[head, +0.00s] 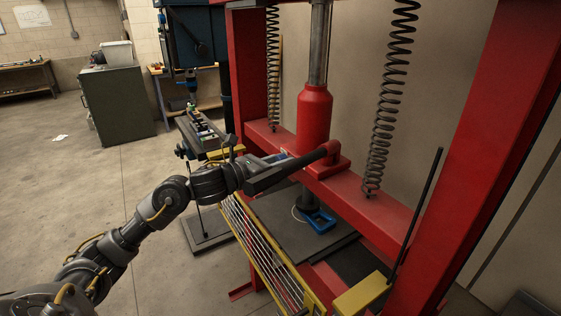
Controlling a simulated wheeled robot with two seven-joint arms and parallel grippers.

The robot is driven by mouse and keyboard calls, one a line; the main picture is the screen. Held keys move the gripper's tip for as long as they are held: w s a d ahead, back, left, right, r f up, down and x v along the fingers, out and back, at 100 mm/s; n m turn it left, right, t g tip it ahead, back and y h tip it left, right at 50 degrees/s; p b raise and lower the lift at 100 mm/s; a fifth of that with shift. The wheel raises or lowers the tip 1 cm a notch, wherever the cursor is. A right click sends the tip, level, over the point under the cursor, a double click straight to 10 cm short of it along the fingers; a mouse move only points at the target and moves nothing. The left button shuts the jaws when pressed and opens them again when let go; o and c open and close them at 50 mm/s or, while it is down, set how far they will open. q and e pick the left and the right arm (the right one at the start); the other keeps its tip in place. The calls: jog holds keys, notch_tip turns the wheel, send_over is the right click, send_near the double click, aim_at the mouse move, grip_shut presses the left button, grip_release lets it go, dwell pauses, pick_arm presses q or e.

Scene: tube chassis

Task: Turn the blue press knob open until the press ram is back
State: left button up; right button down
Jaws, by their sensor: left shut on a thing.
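The red press has a red cylinder (313,125) upright on its crossbeam, with a grey rod (320,45) above it. A small part of the blue press knob (283,156) shows beside the cylinder's base. My left gripper (275,158) reaches it from the left and is shut on it; a dark lever with a red end (325,152) hides most of the fingers and knob. The dark press ram (309,198) shows below the crossbeam, above a blue part (319,222) on the press bed. I cannot tell whether they touch. My right gripper is out of view.
Coil springs (387,100) hang on both sides of the cylinder. A yellow-framed mesh guard (262,255) stands at the front, with a yellow box (362,293) to its right. A drill press (190,45) and a green cabinet (117,103) stand behind.

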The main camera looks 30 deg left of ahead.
pick_arm(q)
jog(key=shift+n, duration=1.1)
jog(key=shift+r+n, duration=0.1)
jog(key=shift+n, duration=0.8)
jog(key=n+p, duration=0.1)
jog(key=n, duration=0.3)
jog(key=shift+p, duration=0.35)
jog(key=n+p, duration=0.2)
jog(key=n, duration=0.2)
jog(key=shift+d+n+g, duration=0.1)
jog(key=shift+n+g, duration=0.2)
jog(key=shift+n, duration=0.1)
jog(key=n+p, duration=0.1)
jog(key=n, duration=0.1)
jog(key=n+p, duration=0.1)
jog(key=n, duration=0.1)
jog(key=shift+s+f+p, duration=0.1)
jog(key=shift+f+p, duration=0.15)
jog(key=shift+p, duration=0.1)
jog(key=shift+n, duration=0.3)
jog(key=shift+f, duration=0.1)
